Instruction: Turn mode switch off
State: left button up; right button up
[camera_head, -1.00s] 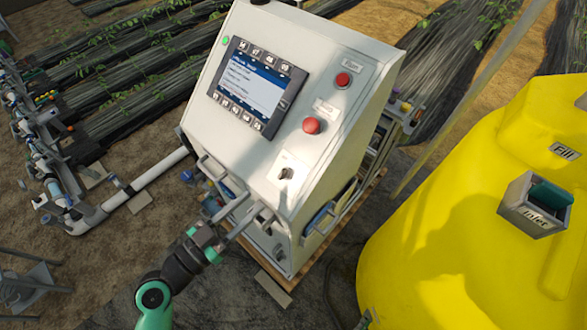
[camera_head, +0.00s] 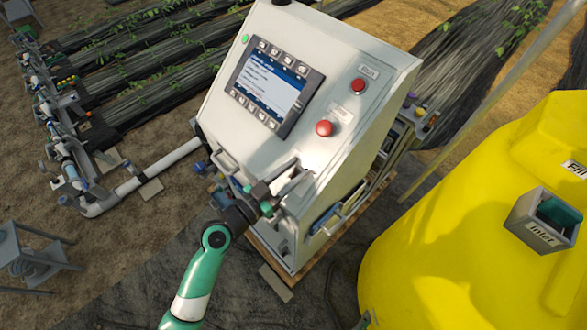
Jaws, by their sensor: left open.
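The white control panel (camera_head: 225,125) has a sloped face. The mode switch sits low on that face, and my left gripper now covers most or all of it. My left gripper (camera_head: 292,178) is open, with its fingers reaching up to the panel at the switch's place. I cannot tell whether the fingers touch the switch or which way it points. My right gripper is not in view.
Two red buttons, a lower one (camera_head: 324,128) and an upper one (camera_head: 358,85), sit above the gripper. A display (camera_head: 268,88) is at the upper left of the panel. A yellow tank (camera_head: 440,250) stands to the right.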

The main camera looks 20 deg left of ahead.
pick_arm(q)
grip_shut()
dwell(0.4)
